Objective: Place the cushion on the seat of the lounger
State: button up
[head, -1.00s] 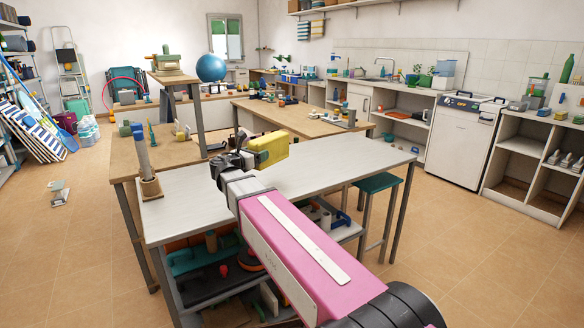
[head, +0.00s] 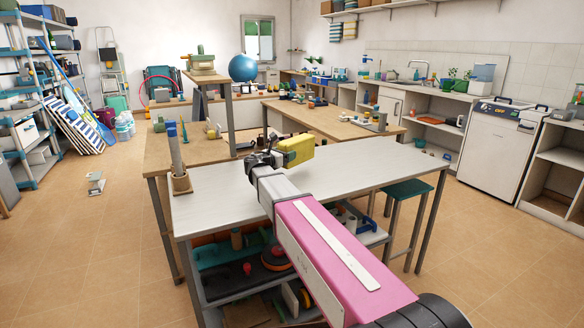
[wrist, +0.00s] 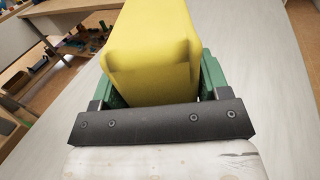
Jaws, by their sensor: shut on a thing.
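The yellow cushion (head: 299,147) is held by my gripper (head: 281,157) over the white-topped table. In the wrist view the cushion (wrist: 150,62) fills the space between the green finger pads, and its far end is cut off by the top edge. My gripper (wrist: 155,88) is shut on it.
A small scale (head: 95,183) sits on the otherwise open left floor.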

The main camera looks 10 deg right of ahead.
aim_at(291, 166)
jog(key=shift+s+d+f, duration=0.2)
jog(key=shift+d+f, duration=0.2)
jog(key=shift+d, duration=0.2)
jog(key=shift+s+d+f, duration=0.15)
jog(key=shift+d+f, duration=0.2)
jog(key=shift+d, duration=0.2)
jog(key=shift+f, duration=2)
jog(key=shift+f, duration=0.1)
jog(key=o, duration=1)
jog(key=shift+c, duration=0.2)
